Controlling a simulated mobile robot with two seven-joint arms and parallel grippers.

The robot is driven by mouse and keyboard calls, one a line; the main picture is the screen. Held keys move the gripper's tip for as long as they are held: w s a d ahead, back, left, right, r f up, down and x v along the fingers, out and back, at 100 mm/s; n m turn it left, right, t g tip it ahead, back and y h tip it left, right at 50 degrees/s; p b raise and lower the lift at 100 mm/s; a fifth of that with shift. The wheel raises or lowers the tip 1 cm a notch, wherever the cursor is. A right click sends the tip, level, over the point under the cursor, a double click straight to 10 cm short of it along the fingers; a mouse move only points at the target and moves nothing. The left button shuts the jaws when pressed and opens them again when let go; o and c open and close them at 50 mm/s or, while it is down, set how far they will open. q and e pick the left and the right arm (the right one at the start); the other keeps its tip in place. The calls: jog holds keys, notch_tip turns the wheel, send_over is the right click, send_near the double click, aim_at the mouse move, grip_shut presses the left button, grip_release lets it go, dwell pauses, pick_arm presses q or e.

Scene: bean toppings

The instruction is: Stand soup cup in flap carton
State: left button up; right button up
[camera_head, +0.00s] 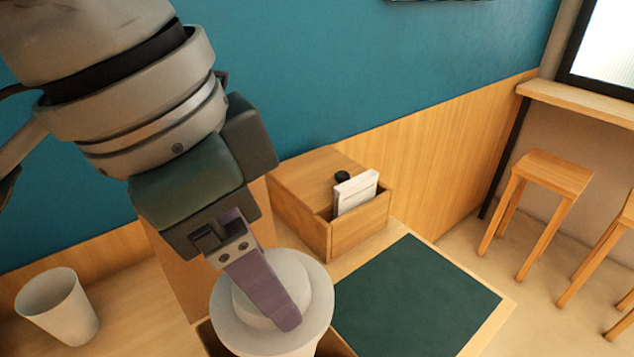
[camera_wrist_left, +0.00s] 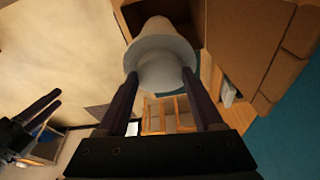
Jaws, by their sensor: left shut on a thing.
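The soup cup (camera_head: 318,290) is pale, with a wide round lid. My left gripper (camera_head: 285,315) is shut on its raised lid top from above. In the left wrist view the cup (camera_wrist_left: 160,50) sits between the two finger ends, its body pointing away from me. The brown flap carton (camera_head: 170,262) is under and behind the cup, one flap standing up. In the left wrist view the carton (camera_wrist_left: 240,45) shows a dark opening beside the cup. The cup hides most of the opening, so its depth is unclear. My right gripper (camera_wrist_left: 57,98) shows far left, fingers apart and empty.
An open white cup (camera_head: 62,312) stands on the counter at the left. A wooden box (camera_head: 360,225) with white cards stands behind the carton. A dark green mat (camera_head: 415,300) lies clear to the right. Wooden stools (camera_head: 555,172) stand beyond.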

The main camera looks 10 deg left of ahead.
pick_arm(q)
jog(key=shift+f+b, duration=2.2)
jog(key=shift+f, duration=3.15)
jog(key=o, duration=1)
notch_tip(320, 180, up, 12)
jog(key=p, duration=1.4)
jog(key=shift+r, duration=0.1)
jog(key=shift+d, duration=0.1)
